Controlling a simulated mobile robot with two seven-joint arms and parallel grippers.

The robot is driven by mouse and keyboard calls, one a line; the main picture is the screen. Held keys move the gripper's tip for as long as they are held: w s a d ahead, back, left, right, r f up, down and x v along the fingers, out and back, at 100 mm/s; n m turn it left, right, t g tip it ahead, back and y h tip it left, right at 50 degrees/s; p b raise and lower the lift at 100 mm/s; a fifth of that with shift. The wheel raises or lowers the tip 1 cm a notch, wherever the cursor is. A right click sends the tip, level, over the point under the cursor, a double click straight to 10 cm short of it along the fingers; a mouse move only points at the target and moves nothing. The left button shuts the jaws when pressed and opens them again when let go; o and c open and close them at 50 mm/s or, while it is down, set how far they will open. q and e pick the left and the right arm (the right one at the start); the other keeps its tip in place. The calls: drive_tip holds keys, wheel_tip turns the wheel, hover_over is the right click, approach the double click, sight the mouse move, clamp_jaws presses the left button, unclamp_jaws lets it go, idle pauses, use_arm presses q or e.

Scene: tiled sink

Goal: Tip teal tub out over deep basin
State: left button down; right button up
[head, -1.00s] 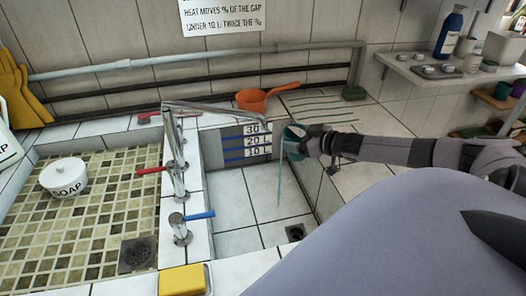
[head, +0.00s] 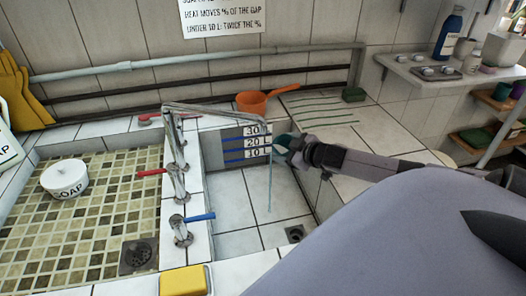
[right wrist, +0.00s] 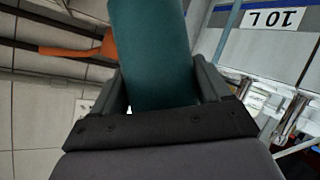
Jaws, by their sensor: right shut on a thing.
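The teal tub (head: 281,140) is in my right gripper (head: 292,148), held over the deep basin (head: 232,205), near its right wall. It is tilted, its mouth seems turned towards the basin, and a thin pale stream (head: 269,185) falls from it to the basin floor. In the right wrist view the tub's teal side (right wrist: 154,50) stands between the two fingers (right wrist: 165,88). The gripper hides part of the tub in the head view, and its inside cannot be seen. My left gripper is not in view.
A depth scale (head: 247,143) marks the basin's back wall. Taps (head: 178,180) and a spout (head: 215,110) stand left of it, by the tiled shallow basin (head: 90,215) with a soap pot (head: 65,178).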

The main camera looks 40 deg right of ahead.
drive_tip(key=shift+w+a+f+n+h, duration=0.2)
drive_tip(key=shift+a+n+h, duration=0.1)
drive_tip(key=shift+a+n, duration=0.25)
drive_tip(key=shift+f, duration=0.1)
drive_tip(key=shift+a+f, duration=0.15)
drive_tip(key=shift+f, duration=0.4)
drive_tip(key=shift+a+f+n+h+b, duration=0.15)
drive_tip(key=shift+f+n+h+b, duration=0.35)
drive_tip(key=shift+f+b, duration=0.6)
drive_tip(key=shift+r, duration=0.65)
drive_tip(key=shift+g, duration=0.3)
drive_tip(key=shift+r+n+h, duration=0.1)
drive_tip(key=shift+n+h, duration=0.2)
drive_tip(key=shift+n, duration=0.05)
drive_tip(key=shift+r, duration=0.15)
drive_tip(key=shift+a+r+n+h+b, duration=0.15)
drive_tip(key=shift+r+n+h+b, duration=0.2)
drive_tip(key=shift+n+h, duration=0.2)
drive_tip(key=shift+a+r+n+h+b, duration=0.2)
drive_tip(key=shift+n+h+b, duration=0.2)
drive_tip(key=shift+n, duration=0.25)
